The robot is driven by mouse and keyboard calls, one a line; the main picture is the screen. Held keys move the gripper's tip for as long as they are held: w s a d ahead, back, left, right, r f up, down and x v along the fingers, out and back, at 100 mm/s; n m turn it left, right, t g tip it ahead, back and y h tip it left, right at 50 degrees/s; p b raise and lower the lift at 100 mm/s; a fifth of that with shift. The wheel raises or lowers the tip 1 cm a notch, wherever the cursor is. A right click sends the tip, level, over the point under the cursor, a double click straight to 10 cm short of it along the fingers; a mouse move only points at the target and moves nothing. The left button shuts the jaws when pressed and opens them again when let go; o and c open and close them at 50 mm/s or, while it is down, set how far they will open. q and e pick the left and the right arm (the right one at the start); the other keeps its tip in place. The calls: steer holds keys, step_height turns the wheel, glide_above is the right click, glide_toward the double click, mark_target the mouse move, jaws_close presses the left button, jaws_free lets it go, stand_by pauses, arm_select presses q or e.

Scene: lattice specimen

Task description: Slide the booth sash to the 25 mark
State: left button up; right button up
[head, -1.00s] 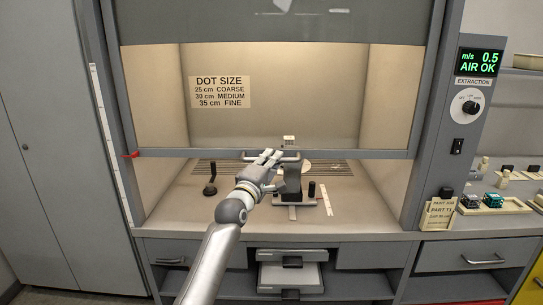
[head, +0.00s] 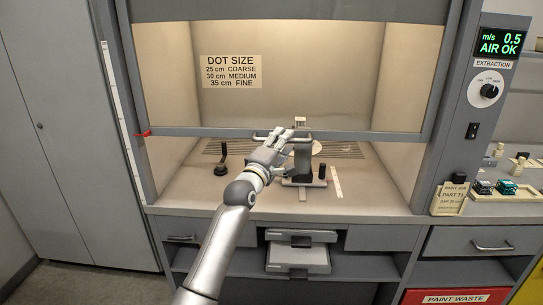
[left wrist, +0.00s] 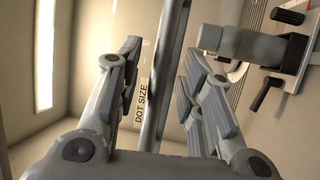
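The booth sash (head: 390,145) is a glass panel with a grey bottom rail, partly raised above the worktop. A bar handle (head: 303,138) is on its rail. A red pointer (head: 143,133) at the sash's left end lies against a white vertical scale (head: 122,120) whose marks are too small to read. My right gripper is out of view.
A dot size sign (head: 231,71) hangs inside the booth.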

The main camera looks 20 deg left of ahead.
arm_select(q)
steer(key=v, duration=1.1)
